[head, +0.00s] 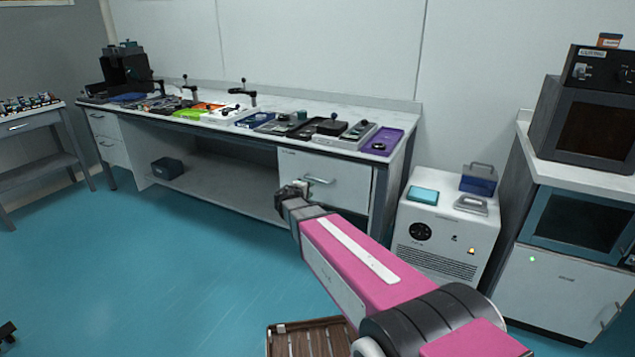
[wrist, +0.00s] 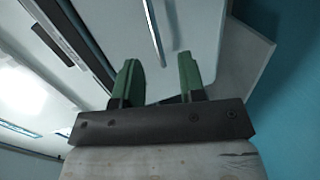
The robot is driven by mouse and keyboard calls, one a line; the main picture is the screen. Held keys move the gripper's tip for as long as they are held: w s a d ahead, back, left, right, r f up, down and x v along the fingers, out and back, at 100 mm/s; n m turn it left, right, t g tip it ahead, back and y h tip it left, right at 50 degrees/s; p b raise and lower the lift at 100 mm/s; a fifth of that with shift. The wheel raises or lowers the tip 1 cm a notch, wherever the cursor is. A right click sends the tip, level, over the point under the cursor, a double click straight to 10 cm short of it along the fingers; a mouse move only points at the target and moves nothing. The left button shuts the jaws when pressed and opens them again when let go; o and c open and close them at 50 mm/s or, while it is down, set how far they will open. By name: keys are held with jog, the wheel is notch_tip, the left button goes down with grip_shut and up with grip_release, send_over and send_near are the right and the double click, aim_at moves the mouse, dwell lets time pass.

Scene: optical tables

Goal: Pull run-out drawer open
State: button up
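The bench (head: 228,130) along the back wall has a white drawer front (head: 345,185) at its right end, with a metal bar handle (head: 319,181). The drawer looks shut. My gripper (head: 293,190) is in front of the drawer's left part, close to the handle. In the wrist view, my gripper (wrist: 157,80) has two green fingers standing apart with nothing between them. The handle (wrist: 153,32) lies beyond the fingertips, between their lines, and does not touch them. The drawer front (wrist: 185,25) fills the upper middle of that view.
Trays and instruments, including a purple tray (head: 383,142), cover the bench top. A white chiller-like box (head: 443,235) stands right of the bench. A brown slatted crate (head: 312,338) is near my arm. The blue floor (head: 180,260) is open at left.

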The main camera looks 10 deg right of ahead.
jog(key=shift+n+t, duration=0.3)
jog(key=x, duration=0.7)
jog(key=w+a+x, duration=0.1)
jog(key=x, duration=0.3)
jog(key=shift+s+r, duration=0.1)
jog(key=shift+r, duration=0.2)
grip_shut()
